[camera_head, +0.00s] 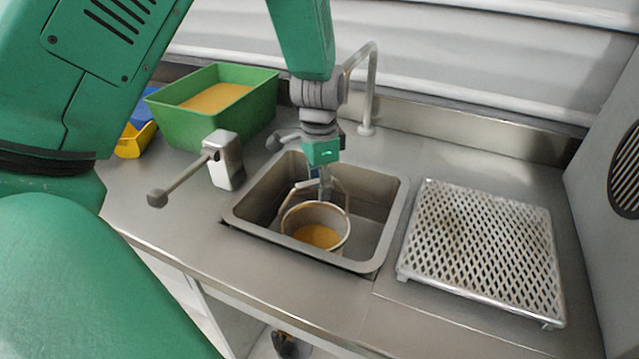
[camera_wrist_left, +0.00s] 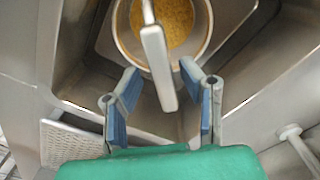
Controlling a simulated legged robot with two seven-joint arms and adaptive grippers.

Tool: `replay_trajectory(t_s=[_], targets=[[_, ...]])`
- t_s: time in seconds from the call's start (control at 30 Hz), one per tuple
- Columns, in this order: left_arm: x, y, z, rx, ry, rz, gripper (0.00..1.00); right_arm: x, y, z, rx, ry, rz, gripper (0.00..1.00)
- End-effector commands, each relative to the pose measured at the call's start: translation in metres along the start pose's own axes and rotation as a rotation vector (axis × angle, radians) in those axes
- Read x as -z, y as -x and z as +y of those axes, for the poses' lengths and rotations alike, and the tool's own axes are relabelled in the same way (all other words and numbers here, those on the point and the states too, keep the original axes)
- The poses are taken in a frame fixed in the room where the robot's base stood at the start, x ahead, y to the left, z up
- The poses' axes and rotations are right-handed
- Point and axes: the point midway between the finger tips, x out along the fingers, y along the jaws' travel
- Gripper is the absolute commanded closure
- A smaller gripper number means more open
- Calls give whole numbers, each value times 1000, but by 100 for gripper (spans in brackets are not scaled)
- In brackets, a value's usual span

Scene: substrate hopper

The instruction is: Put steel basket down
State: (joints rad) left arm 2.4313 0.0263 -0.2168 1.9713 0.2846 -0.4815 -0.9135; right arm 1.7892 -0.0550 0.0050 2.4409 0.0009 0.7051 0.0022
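The steel basket (camera_head: 317,226) is a round metal pail with yellow grainy material in it. It is inside the sink (camera_head: 381,197), near the front wall; whether it rests on the sink floor I cannot tell. Its handle stands up. My left gripper (camera_head: 325,186) is above the basket at the handle. In the left wrist view, the blue-padded fingers of the left gripper (camera_wrist_left: 160,78) are spread apart, with the handle of the basket (camera_wrist_left: 206,28) between them and gaps on both sides. My right gripper is not in view.
A green bin (camera_head: 187,128) with tan material stands behind left of the sink. A metal block with a lever (camera_head: 226,160) is left of the sink, a faucet (camera_head: 369,90) behind it. A perforated metal rack (camera_head: 483,245) stands to the right. A yellow container (camera_head: 133,141) is far left.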

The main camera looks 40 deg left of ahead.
Motion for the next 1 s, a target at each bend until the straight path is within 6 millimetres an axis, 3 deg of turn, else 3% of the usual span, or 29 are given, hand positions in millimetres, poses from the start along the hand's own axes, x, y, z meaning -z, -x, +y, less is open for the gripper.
replay_trajectory(t_s=[0.27,0.7,1.0], targets=[[0,15,-2,-2,1,5,66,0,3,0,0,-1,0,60],[0,102,-3,1,0,4,66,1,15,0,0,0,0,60],[0,120,-2,-2,-1,0,66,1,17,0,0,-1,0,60]])
